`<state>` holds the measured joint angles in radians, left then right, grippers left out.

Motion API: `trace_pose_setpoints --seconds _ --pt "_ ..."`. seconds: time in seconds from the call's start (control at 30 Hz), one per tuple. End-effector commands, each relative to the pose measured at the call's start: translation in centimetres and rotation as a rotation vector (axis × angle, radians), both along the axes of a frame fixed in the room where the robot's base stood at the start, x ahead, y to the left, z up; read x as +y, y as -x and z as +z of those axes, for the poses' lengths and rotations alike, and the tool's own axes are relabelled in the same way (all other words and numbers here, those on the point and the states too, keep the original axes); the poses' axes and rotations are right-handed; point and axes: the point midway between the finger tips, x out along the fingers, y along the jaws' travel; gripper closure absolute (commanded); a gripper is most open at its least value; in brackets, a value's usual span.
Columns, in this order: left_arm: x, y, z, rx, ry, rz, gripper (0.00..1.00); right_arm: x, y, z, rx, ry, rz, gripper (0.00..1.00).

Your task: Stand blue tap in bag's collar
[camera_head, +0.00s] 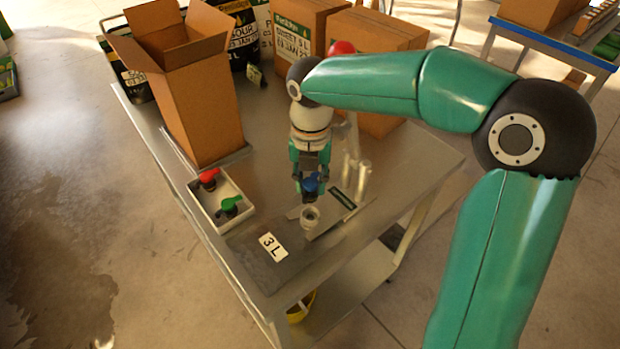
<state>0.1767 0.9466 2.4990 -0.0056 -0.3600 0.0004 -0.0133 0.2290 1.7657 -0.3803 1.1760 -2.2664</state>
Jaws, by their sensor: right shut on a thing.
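The blue tap (310,184) is between the fingers of my right gripper (309,176), which is shut on it and points down over the metal table. Only the tap's blue top shows clearly; the fingers hide part of it. The bag's pale round collar (310,214) stands just below the tap. I cannot tell whether the tap touches it. The flat silvery bag (328,222) lies around the collar, hard to tell from the tabletop. My left gripper is not in view.
A white tray (221,218) at the table's left edge holds a red tap (208,178) and a green tap (230,207). A tall open carton (195,105) stands behind it. Metal cylinders (356,172) stand close right of the gripper. A 3 L label (273,247) lies in front.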

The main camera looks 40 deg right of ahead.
Motion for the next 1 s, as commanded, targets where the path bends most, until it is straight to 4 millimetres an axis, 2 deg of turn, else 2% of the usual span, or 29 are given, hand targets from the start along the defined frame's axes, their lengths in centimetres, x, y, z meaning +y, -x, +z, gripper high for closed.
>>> trace_pose_setpoints --seconds 1.0 --pt "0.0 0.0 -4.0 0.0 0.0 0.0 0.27 0.1 -0.1 -4.2 0.0 0.0 0.001 0.87"
